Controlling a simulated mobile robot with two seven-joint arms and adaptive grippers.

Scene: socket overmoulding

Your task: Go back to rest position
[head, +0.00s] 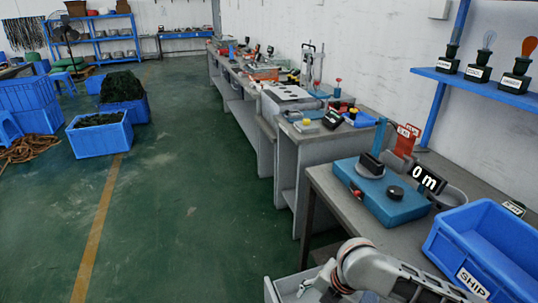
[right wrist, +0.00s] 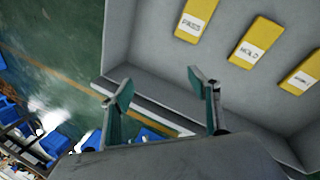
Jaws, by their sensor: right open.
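My right gripper (right wrist: 158,84) shows in the right wrist view with its two fingers spread wide and nothing between them. In the head view my right arm (head: 400,278) comes in at the bottom right, bent beside the near workbench. My left arm and left gripper are in neither view.
The near bench (head: 345,205) carries a blue device (head: 385,205), a display (head: 429,179) reading "0 m" and a blue SHIP bin (head: 480,245). A grey container edge (head: 271,291) lies beside my arm.

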